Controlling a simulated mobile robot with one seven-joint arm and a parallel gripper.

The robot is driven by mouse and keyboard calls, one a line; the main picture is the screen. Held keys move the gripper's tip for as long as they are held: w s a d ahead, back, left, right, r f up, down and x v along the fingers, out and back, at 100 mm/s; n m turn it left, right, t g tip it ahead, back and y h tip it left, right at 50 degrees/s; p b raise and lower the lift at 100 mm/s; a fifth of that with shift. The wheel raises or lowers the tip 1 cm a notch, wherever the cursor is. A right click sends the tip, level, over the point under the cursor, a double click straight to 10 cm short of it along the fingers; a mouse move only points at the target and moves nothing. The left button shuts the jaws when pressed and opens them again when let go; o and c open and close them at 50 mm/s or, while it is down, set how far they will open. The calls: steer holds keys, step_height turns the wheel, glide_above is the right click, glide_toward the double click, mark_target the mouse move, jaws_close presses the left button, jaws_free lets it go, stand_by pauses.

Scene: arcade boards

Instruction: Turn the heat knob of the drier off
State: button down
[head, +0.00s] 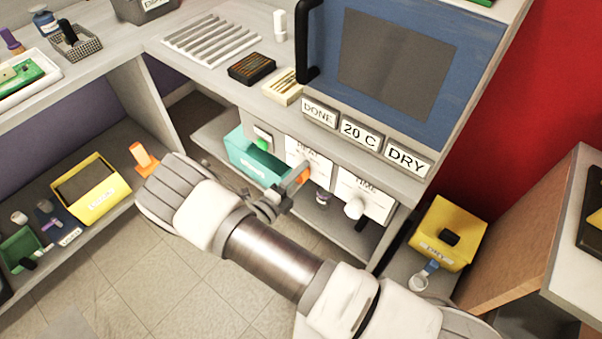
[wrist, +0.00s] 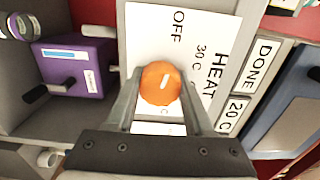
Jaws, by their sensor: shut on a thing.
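The orange heat knob (wrist: 160,83) sits on a white panel (wrist: 222,30) marked HEAT, with OFF and 30 C labels. The knob's white line points toward the upper right in the wrist view, between those two labels as far as I can tell. My gripper (wrist: 159,92) is shut on the knob, one finger on each side. In the head view, the knob (head: 303,175) shows partly behind my gripper (head: 296,184). The drier (head: 345,75) has a blue door with a dark window and stands above the panel.
A white TIME knob (head: 354,208) is right of the heat knob. Signs read DONE (head: 319,112), 20 C (head: 361,132) and DRY (head: 407,160). A teal box (head: 255,160) sits behind my gripper. A yellow box (head: 447,235) stands at the right.

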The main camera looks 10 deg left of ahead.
stand_by(0.4)
steer(key=shift+c, duration=1.4)
jaws_free()
steer(key=shift+s, duration=0.1)
steer(key=v, duration=1.7)
steer(key=shift+a+p, duration=0.15)
steer(key=shift+p, duration=0.2)
